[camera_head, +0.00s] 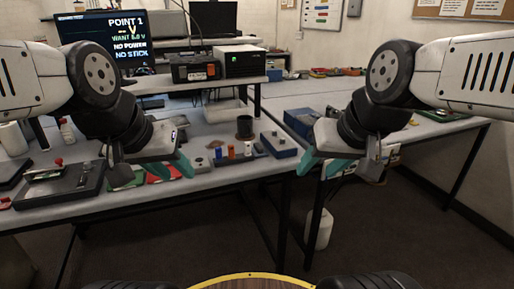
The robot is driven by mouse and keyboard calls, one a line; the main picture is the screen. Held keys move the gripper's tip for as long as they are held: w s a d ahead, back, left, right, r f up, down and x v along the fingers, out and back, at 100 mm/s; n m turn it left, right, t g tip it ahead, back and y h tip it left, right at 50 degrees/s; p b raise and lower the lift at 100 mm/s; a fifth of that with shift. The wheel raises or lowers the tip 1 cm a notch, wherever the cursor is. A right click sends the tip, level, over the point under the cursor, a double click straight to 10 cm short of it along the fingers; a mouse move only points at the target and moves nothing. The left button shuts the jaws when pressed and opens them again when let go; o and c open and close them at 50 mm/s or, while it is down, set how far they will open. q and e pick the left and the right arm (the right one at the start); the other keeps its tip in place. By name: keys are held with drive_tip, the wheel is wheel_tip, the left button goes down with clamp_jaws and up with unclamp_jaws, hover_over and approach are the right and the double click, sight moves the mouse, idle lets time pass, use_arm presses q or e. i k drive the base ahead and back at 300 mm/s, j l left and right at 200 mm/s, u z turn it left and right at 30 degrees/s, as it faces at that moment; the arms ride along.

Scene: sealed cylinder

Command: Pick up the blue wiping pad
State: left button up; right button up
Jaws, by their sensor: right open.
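I cannot pick out a blue wiping pad with certainty. My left gripper (153,173), with teal fingers spread apart, hangs over the front of the left workbench. My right gripper (322,166), also teal-fingered, is open near the gap between the two tables. I see nothing held in either gripper.
The left workbench (230,174) carries a blue box (280,145), a dark cup (245,127), a black device (60,185) and small parts. A monitor (103,42) stands behind. A white container (318,229) stands on the floor below.

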sight(258, 151)
drive_tip(key=i+j, duration=0.35)
drive_tip(key=i, duration=0.15)
drive_tip(key=i+j, duration=0.35)
drive_tip(key=i+z, duration=0.05)
drive_tip(key=i, duration=0.05)
